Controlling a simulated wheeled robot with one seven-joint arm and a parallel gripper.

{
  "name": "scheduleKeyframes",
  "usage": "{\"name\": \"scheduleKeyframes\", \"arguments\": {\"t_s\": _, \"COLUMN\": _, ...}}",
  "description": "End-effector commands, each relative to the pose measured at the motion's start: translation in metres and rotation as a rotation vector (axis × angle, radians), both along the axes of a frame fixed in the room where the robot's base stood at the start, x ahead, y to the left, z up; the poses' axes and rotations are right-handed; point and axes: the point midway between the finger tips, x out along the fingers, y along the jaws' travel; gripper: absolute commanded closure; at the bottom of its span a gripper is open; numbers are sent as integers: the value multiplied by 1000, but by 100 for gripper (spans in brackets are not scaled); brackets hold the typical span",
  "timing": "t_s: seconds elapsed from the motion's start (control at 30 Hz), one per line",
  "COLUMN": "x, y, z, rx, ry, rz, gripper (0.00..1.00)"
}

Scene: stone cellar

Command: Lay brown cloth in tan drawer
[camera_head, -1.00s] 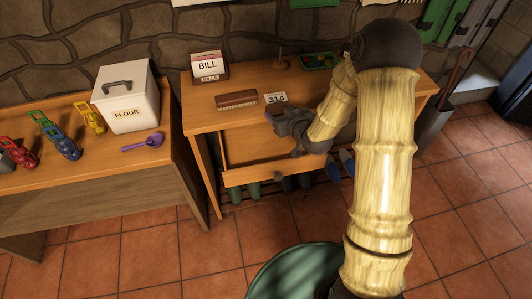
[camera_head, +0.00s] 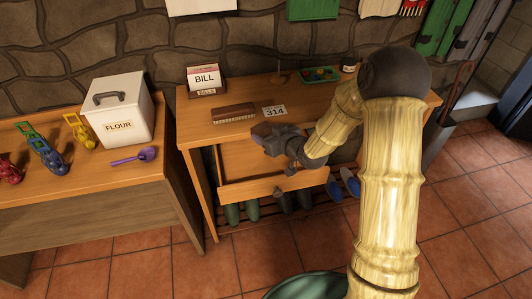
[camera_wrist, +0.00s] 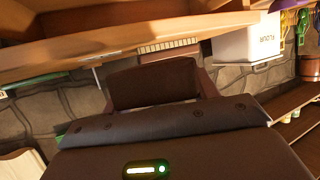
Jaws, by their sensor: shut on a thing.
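The tan drawer (camera_head: 270,187) is pulled out of the wooden desk (camera_head: 195,133), its front board and part of its inside showing. My gripper (camera_head: 272,138) is over the drawer's back part, close to the desk's front edge. In the wrist view it is shut on a flat, dark brown piece (camera_wrist: 150,84), which looks like the brown cloth, held between the fingers. In the head view the cloth is hard to tell from the dark gripper. My arm hides the drawer's right part.
Boots (camera_head: 240,211) and blue shoes (camera_head: 349,182) stand below. A side table at left holds a flour bin (camera_head: 119,115) and a purple scoop (camera_head: 135,157).

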Motion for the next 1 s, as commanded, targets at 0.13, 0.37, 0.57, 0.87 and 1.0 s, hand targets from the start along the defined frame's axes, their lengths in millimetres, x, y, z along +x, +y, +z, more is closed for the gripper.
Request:
{"name": "scheduleKeyframes", "arguments": {"t_s": 0.13, "x": 0, "y": 1, "z": -25, "rx": 0, "ry": 3, "rz": 1, "gripper": 64}}
{"name": "scheduleKeyframes", "arguments": {"t_s": 0.37, "x": 0, "y": 0, "z": -30, "rx": 0, "ry": -3, "rz": 1, "gripper": 64}}
{"name": "scheduleKeyframes", "arguments": {"t_s": 0.57, "x": 0, "y": 1, "z": -34, "rx": 0, "ry": 0, "rz": 1, "gripper": 64}}
{"name": "scheduleKeyframes", "arguments": {"t_s": 0.87, "x": 0, "y": 1, "z": -70, "rx": 1, "ry": 2, "rz": 1, "gripper": 64}}
{"name": "scheduleKeyframes", "arguments": {"t_s": 1.0, "x": 0, "y": 1, "z": -72, "rx": 0, "ry": -1, "rz": 1, "gripper": 64}}
